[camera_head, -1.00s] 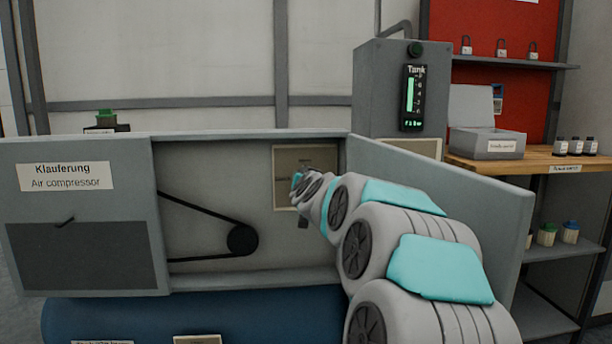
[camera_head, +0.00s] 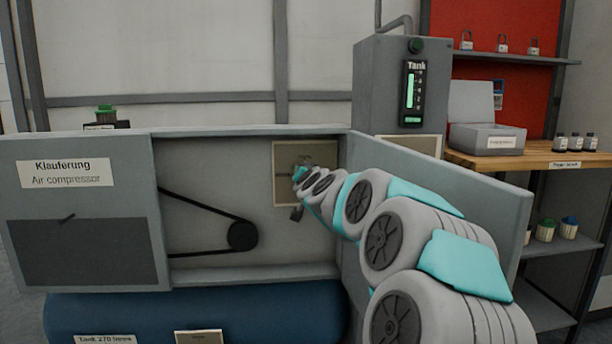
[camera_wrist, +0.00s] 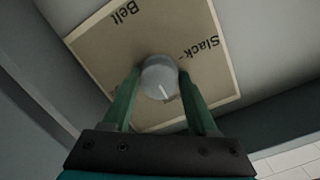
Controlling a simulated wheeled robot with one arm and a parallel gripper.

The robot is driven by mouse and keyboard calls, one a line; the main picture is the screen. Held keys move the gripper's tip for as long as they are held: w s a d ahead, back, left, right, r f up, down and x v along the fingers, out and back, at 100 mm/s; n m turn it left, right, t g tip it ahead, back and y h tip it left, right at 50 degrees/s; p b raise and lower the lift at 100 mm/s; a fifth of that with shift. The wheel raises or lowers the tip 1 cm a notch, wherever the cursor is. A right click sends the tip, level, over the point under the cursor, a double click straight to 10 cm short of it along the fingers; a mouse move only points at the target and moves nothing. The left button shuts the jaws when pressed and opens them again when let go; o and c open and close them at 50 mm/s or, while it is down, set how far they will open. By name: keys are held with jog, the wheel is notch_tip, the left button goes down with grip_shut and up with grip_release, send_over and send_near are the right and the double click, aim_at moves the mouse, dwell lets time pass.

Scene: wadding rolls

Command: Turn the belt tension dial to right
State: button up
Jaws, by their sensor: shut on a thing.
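The belt tension dial (camera_wrist: 159,79) is a round grey knob with a white pointer line, in the wrist view. It sits on a tan label plate (camera_wrist: 205,40) that reads "Belt" and "Slack"; the plate is rotated in this view. My gripper (camera_wrist: 158,84) has its two green fingers on either side of the dial and is shut on it. The pointer line runs toward the gripper's palm, slightly right. In the head view the plate (camera_head: 320,155) is on the back wall of the open compressor housing, and my gripper (camera_head: 299,174) hides the dial.
A black belt (camera_head: 205,203) runs round a pulley (camera_head: 242,236) left of the plate. The housing's grey side wall (camera_head: 480,195) stands right of my arm. A blue tank (camera_head: 200,313) lies below. A wooden shelf (camera_head: 540,161) with bottles is at the right.

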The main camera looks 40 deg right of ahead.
jog(key=o, duration=1.4)
jog(key=shift+s, duration=0.1)
jog(key=v, duration=0.7)
jog(key=shift+s+a, duration=0.2)
jog(key=shift+s, duration=0.1)
